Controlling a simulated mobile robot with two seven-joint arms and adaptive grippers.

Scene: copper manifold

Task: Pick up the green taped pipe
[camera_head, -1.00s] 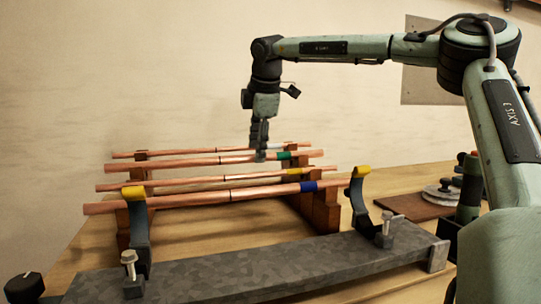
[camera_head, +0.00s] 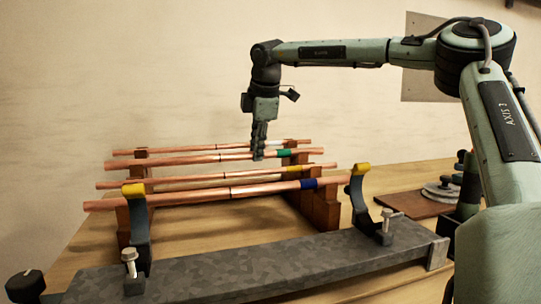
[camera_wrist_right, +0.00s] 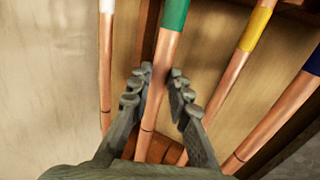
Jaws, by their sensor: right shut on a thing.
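The green taped pipe (camera_head: 185,160) is a copper pipe with a green band (camera_head: 284,153) near its right end. It lies across the wooden rack, second from the back. My right gripper (camera_head: 258,153) reaches down onto it from above, just left of the green band. In the right wrist view the fingers (camera_wrist_right: 160,88) are on both sides of the copper pipe (camera_wrist_right: 155,92), shut on it just below its green tape (camera_wrist_right: 175,14). No lift off the rack is visible. My left gripper is in neither view.
Copper pipes with white (camera_head: 285,142), yellow (camera_head: 293,168) and blue (camera_head: 311,183) tape lie on the same rack, close beside the green one. A grey bar (camera_head: 260,262) with two yellow-tipped upright hooks stands in front. A brown board (camera_head: 415,204) lies to the right.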

